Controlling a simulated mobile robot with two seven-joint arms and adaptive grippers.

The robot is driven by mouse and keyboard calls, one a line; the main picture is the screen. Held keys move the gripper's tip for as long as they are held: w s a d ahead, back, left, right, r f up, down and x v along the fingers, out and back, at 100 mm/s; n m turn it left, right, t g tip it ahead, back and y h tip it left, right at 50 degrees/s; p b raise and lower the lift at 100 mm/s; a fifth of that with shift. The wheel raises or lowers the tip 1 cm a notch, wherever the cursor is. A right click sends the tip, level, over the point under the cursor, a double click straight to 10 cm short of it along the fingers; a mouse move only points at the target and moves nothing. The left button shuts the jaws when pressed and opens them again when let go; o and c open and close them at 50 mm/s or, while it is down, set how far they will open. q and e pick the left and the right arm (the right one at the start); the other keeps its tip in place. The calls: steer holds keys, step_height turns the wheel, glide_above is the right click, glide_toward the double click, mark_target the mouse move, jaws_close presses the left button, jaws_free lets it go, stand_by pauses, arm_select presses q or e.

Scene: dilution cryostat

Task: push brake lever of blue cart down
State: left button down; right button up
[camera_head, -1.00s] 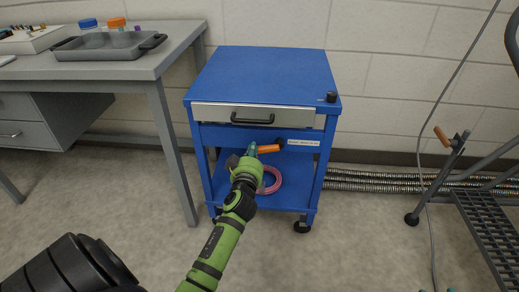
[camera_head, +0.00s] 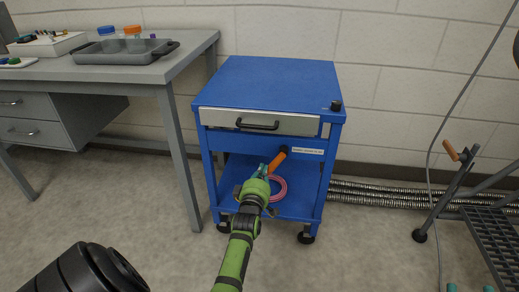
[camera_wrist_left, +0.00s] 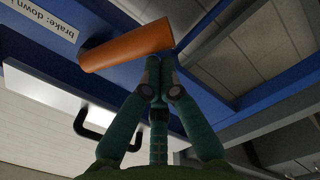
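The blue cart (camera_head: 270,80) stands against the wall, with a light drawer front under its top. Its brake lever has an orange handle (camera_head: 278,160) below the drawer, beside a white label, and slants down to the left. In the left wrist view the orange handle (camera_wrist_left: 125,47) lies just beyond my fingertips, and the label reads "brake: down". My left gripper (camera_head: 263,168) is at the handle's lower end. In the wrist view its teal fingers (camera_wrist_left: 160,78) are drawn together with nothing between them. I cannot tell whether they touch the handle.
A pink coiled hose (camera_head: 279,187) lies on the cart's lower shelf. A grey desk (camera_head: 150,72) with a tray (camera_head: 125,52) and bottles stands left. At right are metal hoses (camera_head: 385,196) by the wall and a step frame (camera_head: 490,235).

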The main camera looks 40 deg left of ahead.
arm_select(q)
steer(key=shift+w+d+f+n, duration=0.25)
steer(key=shift+d+f+n, duration=0.15)
steer(key=shift+n, duration=0.4)
steer(key=shift+w+d+f+n, duration=0.2)
steer(key=shift+d+f+n, duration=0.15)
steer(key=shift+n, duration=0.45)
arm_select(e)
steer(key=shift+w+d+f+h, duration=0.1)
steer(key=shift+f+h, duration=0.2)
steer(key=shift+f, duration=0.05)
